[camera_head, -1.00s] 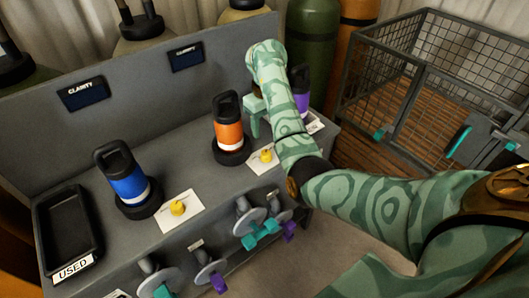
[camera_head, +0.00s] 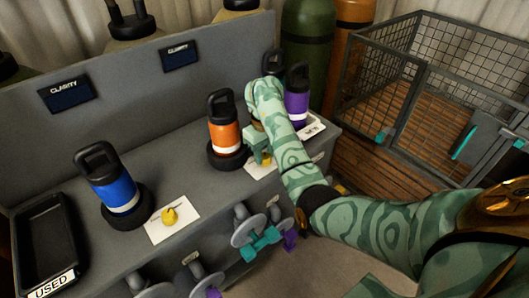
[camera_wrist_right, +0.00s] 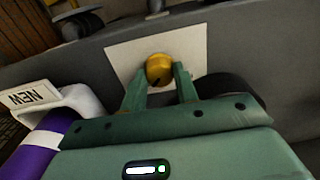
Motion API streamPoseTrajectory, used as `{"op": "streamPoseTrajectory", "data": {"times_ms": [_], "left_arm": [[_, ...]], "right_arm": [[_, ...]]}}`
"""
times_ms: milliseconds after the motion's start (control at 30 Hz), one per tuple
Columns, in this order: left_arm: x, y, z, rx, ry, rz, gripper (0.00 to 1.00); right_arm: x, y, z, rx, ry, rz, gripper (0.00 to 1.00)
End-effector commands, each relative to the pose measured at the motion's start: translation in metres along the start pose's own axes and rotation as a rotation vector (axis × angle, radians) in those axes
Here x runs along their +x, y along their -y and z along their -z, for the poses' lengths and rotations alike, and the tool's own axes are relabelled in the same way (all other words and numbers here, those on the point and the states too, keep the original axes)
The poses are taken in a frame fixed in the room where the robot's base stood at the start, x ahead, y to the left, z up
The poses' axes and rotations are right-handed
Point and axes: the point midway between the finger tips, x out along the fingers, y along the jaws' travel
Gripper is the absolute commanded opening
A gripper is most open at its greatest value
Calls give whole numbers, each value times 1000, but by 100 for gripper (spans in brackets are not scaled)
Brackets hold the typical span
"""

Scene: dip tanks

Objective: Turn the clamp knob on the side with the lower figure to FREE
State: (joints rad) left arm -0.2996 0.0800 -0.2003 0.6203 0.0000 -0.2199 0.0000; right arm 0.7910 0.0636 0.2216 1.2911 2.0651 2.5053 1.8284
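One yellow clamp knob (camera_head: 170,216) sits on a white card (camera_head: 178,232) beside the blue bottle. Two dark displays read CLARITY, a left one (camera_head: 65,94) and a right one (camera_head: 181,55); no figures are legible. Card markings are too small to read. My left gripper is out of view.
The blue bottle (camera_head: 112,186) and orange bottle (camera_head: 225,135) stand in dark round holders. A purple bottle (camera_head: 297,103) stands right of my gripper near a NEW label (camera_wrist_right: 30,96). A black USED tray (camera_head: 48,238) is at left. Handled valves (camera_head: 250,229) project from the bench front.

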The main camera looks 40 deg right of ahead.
Motion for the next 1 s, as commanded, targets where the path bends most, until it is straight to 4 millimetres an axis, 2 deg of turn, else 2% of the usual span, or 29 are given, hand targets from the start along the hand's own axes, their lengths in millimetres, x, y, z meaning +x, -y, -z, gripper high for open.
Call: {"op": "streamPoseTrajectory", "data": {"times_ms": [467, 1000], "left_arm": [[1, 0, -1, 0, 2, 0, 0], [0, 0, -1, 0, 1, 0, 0]], "right_arm": [[1, 2, 0, -77, 2, 5, 7], [1, 2, 0, -535, 2, 5, 7]]}}
